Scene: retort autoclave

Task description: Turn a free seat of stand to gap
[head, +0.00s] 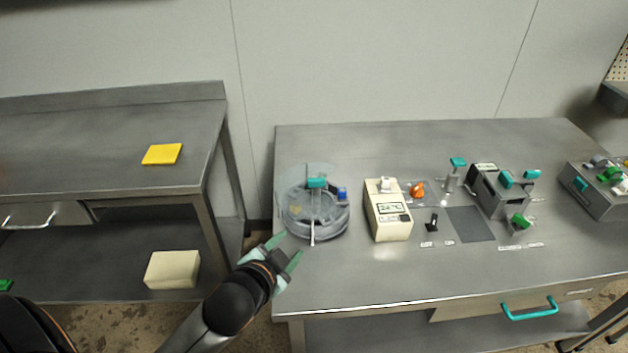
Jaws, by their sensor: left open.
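The stand (318,222) is a round grey, partly clear turntable at the left end of the steel table. A teal-topped post (317,183) rises from it, and a blue piece (342,194) sits at its right side. A thin pale upright bar shows at its front edge. The seats and the gap are too small to tell apart. My left gripper (287,249) is open and empty, with pale green fingers, just left of and in front of the stand, apart from it. My right gripper is not in view.
A cream box with a display (390,218) stands right of the stand. Beyond it are an orange knob (417,190), a black lever (433,222) and a grey device (499,192). A separate bench (110,130) at left holds a yellow pad (162,154). The table's front strip is clear.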

